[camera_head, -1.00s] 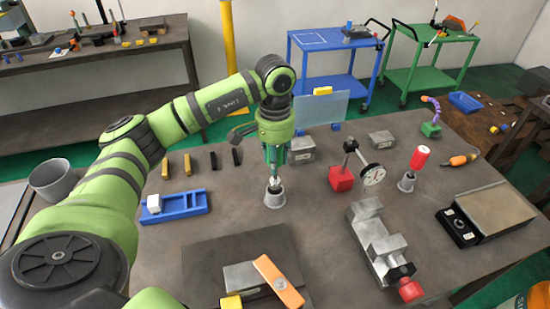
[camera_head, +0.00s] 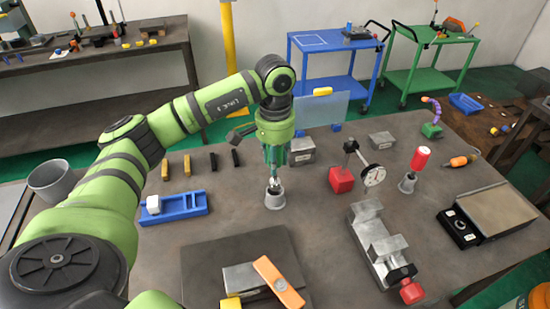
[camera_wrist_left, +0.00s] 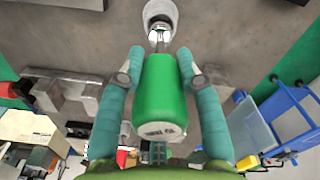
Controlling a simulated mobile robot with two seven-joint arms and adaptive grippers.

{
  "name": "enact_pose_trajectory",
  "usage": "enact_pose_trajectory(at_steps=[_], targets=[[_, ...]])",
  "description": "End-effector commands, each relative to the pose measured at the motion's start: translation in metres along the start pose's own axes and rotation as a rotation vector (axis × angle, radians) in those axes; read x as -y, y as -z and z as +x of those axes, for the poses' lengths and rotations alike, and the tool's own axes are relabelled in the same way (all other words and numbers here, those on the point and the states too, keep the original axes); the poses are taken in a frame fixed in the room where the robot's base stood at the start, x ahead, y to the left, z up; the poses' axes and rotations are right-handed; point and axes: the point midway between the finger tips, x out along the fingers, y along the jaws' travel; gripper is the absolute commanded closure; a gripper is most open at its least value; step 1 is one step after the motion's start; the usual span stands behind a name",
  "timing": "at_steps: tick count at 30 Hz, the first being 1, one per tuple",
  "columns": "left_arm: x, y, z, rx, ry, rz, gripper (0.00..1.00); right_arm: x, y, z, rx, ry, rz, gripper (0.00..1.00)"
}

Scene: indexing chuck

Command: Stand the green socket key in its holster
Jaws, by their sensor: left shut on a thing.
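My left gripper (camera_head: 275,160) points down over the middle of the table and is shut on the green socket key. In the left wrist view, the key's green handle (camera_wrist_left: 162,95) sits between the two teal fingers (camera_wrist_left: 158,72). Its metal shaft points away from me toward the grey holster (camera_wrist_left: 160,12). In the head view the metal end is at the mouth of the grey holster (camera_head: 274,201), directly under the gripper. I cannot tell how deep the end sits. The fingers hide most of the handle there. My right gripper is not in view.
A red-handled tool (camera_head: 420,157) stands in a similar grey holder to the right. A red-based dial gauge (camera_head: 341,180) and a grey vise (camera_head: 377,240) are nearer. A blue tray (camera_head: 185,208) lies left. The table around the holster is clear.

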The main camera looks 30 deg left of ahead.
Motion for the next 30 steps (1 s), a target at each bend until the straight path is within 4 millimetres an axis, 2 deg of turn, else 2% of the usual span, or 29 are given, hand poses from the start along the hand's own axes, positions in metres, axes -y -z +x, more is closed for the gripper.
enact_pose_trajectory(at_steps=[21,30], targets=[[0.000,0.000,0.000,-0.001,0.000,0.000,1.00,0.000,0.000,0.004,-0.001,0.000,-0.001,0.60],[0.000,0.000,0.006,-0.001,-0.001,0.000,1.00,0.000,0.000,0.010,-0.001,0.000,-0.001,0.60]])
